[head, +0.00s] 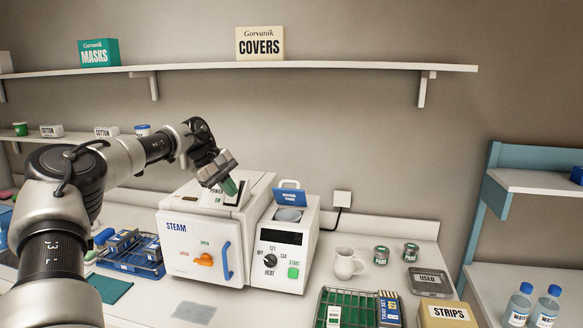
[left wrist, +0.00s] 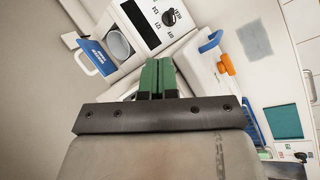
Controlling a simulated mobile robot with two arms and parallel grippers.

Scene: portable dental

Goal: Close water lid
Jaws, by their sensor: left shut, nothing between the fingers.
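The water lid (head: 290,196) is a blue labelled flap with a pale handle at its top edge. It stands open, tilted up behind the round grey water opening (head: 288,215) on top of the white control unit (head: 284,248). In the left wrist view the lid (left wrist: 97,56) is at the upper left, beside the round opening (left wrist: 118,45). My left gripper (head: 229,187) has green fingertips, shut and empty, above the top of the STEAM unit, left of the lid and apart from it. The fingertips (left wrist: 158,64) also show together in the left wrist view. My right gripper is not seen.
The white STEAM unit (head: 190,262) with a blue handle stands left of the control unit. A white jug (head: 347,264), green rack (head: 345,297) and STRIPS box (head: 446,314) are at the right. A blue rack (head: 135,268) is at the left. A shelf runs above.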

